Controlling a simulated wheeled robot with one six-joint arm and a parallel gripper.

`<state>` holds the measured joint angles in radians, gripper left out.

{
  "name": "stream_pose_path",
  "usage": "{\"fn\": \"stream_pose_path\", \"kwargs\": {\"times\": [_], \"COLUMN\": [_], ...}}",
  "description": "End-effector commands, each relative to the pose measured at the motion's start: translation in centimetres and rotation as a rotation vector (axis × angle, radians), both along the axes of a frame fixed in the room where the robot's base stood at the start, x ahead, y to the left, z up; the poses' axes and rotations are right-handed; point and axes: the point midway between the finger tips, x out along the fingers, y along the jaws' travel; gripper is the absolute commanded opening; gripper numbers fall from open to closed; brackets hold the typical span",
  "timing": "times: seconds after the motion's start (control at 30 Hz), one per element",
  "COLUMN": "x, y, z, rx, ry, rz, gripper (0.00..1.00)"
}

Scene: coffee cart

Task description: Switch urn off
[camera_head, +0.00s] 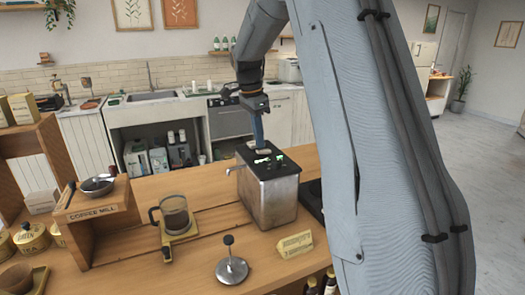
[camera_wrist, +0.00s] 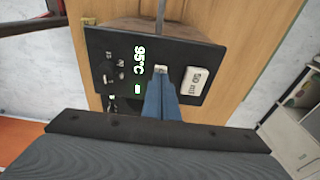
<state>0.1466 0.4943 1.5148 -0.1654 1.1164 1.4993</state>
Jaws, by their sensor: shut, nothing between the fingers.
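The urn (camera_head: 270,194) is a boxy steel body with a black top panel, standing on the wooden counter. In the wrist view its black panel (camera_wrist: 140,50) shows a lit green "95°C" readout, a small green light, a white button (camera_wrist: 196,82) marked 50 ml at the right and small dark controls (camera_wrist: 108,72) at the left. My gripper (camera_head: 259,143) is shut and empty, pointing down over the panel. In the wrist view the blue fingertips (camera_wrist: 161,78) are at a small pale switch (camera_wrist: 160,69) between the readout and the white button, partly covering it. I cannot tell whether they touch it.
A glass carafe (camera_head: 174,213) on a wooden stand and a metal tamper-like tool (camera_head: 231,268) stand on the counter. A wooden coffee mill box (camera_head: 95,215) is at the left. A small sign (camera_head: 295,244) stands in front of the urn.

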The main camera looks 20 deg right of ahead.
Motion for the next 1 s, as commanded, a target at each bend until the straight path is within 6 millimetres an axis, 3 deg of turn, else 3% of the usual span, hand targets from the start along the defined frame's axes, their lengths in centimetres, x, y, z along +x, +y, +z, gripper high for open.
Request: {"fn": "stream_pose_path", "kwargs": {"times": [1.0], "x": [0.00], "y": [0.00], "z": [-0.89], "rx": [0.000], "ry": [0.000], "rz": [0.000], "gripper": [0.00]}}
